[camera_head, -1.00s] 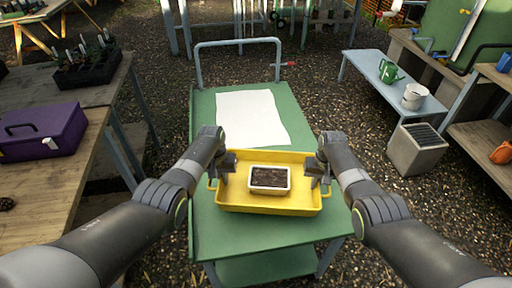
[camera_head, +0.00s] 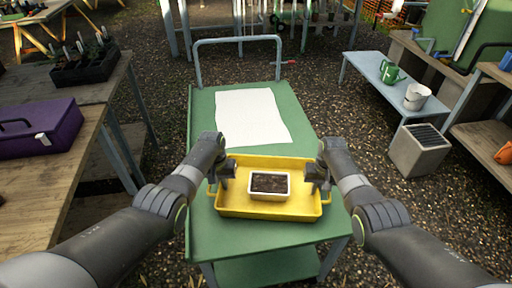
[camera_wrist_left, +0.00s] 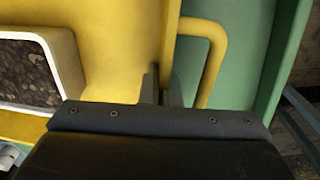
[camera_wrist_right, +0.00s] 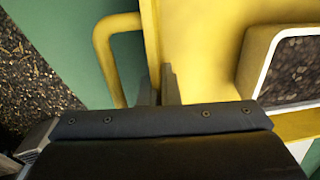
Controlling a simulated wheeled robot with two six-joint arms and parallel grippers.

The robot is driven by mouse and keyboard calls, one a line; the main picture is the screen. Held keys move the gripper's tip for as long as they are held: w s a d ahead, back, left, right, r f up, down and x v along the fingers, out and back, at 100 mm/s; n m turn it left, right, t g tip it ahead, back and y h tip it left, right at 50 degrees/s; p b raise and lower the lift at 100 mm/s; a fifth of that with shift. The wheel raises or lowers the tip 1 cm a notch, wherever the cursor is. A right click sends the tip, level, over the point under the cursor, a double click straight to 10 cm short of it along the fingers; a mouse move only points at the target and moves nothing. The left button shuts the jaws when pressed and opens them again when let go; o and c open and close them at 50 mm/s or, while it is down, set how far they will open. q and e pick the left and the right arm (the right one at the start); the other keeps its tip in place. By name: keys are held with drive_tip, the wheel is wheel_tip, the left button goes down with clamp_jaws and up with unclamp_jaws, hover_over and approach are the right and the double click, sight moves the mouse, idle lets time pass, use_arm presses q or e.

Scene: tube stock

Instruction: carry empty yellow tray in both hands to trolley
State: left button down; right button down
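The yellow tray (camera_head: 232,207) is over the near half of the green trolley top (camera_head: 205,235); I cannot tell whether it touches it. The tray is not empty: a pale pot of dark soil (camera_head: 269,186) stands in it. My left gripper (camera_head: 225,178) is at the tray's left wall, its fingers on either side of the rim beside the handle (camera_wrist_left: 212,60). My right gripper (camera_head: 317,182) is likewise at the right wall, beside the other handle (camera_wrist_right: 112,55). Both look shut on the rim. The fingertips are partly hidden by the gripper bodies in the wrist views.
A white sheet (camera_head: 250,117) lies on the trolley's far half, before its push bar (camera_head: 238,40). A wooden bench with a purple case (camera_head: 40,130) stands left. At right are a grey box (camera_head: 418,150) and a low blue bench with a green watering can (camera_head: 390,72).

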use_arm(q)
drive_tip(key=c, duration=1.7)
unclamp_jaws()
use_arm(e)
drive_tip(key=c, duration=1.7)
unclamp_jaws()
use_arm(q)
drive_tip(key=shift+r, duration=0.15)
drive_tip(key=r, duration=0.7)
drive_tip(key=a+r, duration=0.1)
drive_tip(key=r, duration=0.3)
drive_tip(key=shift+r, duration=0.3)
use_arm(e)
drive_tip(key=r, duration=0.8)
drive_tip(key=d+r, duration=0.1)
drive_tip(key=r, duration=0.3)
drive_tip(key=shift+f, duration=0.1)
